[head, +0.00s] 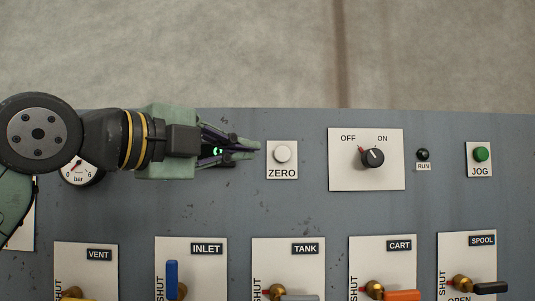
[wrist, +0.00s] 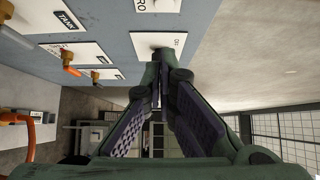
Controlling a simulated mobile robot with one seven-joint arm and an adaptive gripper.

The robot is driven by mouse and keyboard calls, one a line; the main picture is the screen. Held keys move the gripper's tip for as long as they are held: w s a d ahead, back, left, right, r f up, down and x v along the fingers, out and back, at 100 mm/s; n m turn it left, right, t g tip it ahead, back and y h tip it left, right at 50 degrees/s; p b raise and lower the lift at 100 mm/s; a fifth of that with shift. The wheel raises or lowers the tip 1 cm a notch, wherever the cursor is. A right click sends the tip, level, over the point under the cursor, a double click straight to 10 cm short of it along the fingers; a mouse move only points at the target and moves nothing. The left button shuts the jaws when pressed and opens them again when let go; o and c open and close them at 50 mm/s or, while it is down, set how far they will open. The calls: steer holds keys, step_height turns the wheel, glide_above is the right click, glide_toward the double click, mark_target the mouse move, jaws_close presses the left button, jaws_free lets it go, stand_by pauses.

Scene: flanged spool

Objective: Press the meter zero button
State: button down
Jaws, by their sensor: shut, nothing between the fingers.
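The white round ZERO button (head: 282,154) sits on a small pale plate labelled ZERO on the grey panel, left of the OFF/ON switch. In the head view my gripper (head: 258,147) comes in from the left, with its shut fingertips just left of the button plate. The gap in depth to the panel is hard to judge. In the wrist view my gripper (wrist: 159,55) is shut and empty, its tips overlapping the pale switch plate (wrist: 145,44). The ZERO plate (wrist: 160,5) is cut off at the top edge there.
The OFF/ON switch (head: 373,157), a dark RUN lamp (head: 422,154) and the green JOG button (head: 481,154) lie to the right. A row of valve levers, including a blue one (head: 172,279), runs below. A bar gauge (head: 80,170) is partly behind my arm.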

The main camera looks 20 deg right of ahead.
mark_target(280, 154)
steer(key=p+x, duration=0.1)
steer(key=x, duration=0.3)
steer(key=w+p+x, duration=0.1)
steer(key=p+x, duration=0.1)
steer(key=x, duration=0.2)
steer(key=w+a+p+x, duration=0.1)
steer(key=p+x, duration=0.1)
steer(key=x, duration=0.2)
steer(key=shift+r, duration=0.1)
steer(key=shift+w, duration=0.4)
